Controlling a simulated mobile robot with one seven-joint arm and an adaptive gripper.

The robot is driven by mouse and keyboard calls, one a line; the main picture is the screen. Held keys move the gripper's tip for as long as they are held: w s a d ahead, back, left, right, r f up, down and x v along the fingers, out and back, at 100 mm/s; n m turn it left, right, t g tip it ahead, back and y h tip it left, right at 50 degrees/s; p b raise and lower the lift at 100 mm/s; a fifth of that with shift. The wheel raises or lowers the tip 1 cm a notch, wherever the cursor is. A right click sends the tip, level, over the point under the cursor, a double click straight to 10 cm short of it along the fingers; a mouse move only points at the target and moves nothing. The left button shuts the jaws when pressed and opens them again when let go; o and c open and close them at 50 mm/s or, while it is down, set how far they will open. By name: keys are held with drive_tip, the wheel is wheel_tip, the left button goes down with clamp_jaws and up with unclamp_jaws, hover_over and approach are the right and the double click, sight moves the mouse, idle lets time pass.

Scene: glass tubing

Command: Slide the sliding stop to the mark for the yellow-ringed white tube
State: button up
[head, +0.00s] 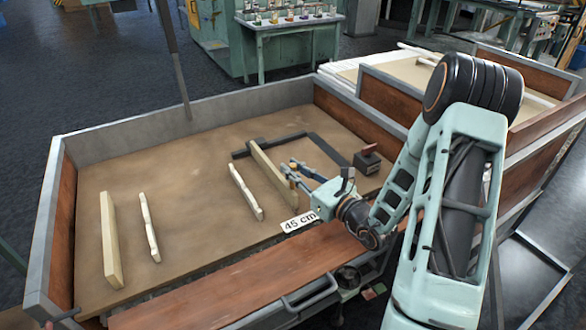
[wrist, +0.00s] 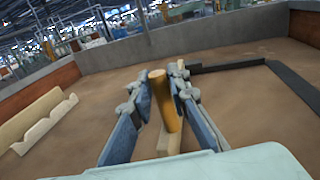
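My gripper (head: 298,172) reaches over the front board of the bench. In the wrist view its two blue-grey fingers (wrist: 160,95) stand on either side of an upright golden-brown peg (wrist: 165,100). Whether both fingers press on the peg is unclear. The peg stands at a pale wooden bar (head: 270,165), which runs away from me across the bench and looks like the sliding stop. A white "45 cm" label (head: 299,220) lies in front of it at the front edge. Other marks and the yellow-ringed tube cannot be made out.
A dark L-shaped rail (head: 325,151) lies behind and right of the bar. A dark block with a red top (head: 367,159) stands further right. A notched pale strip (head: 246,191), another (head: 149,227) and a plain bar (head: 110,240) lie left. Raised walls (head: 190,130) enclose the bench.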

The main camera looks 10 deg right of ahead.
drive_tip(key=shift+o, duration=1.4)
drive_tip(key=v, duration=1.2)
drive_tip(key=shift+r, duration=0.1)
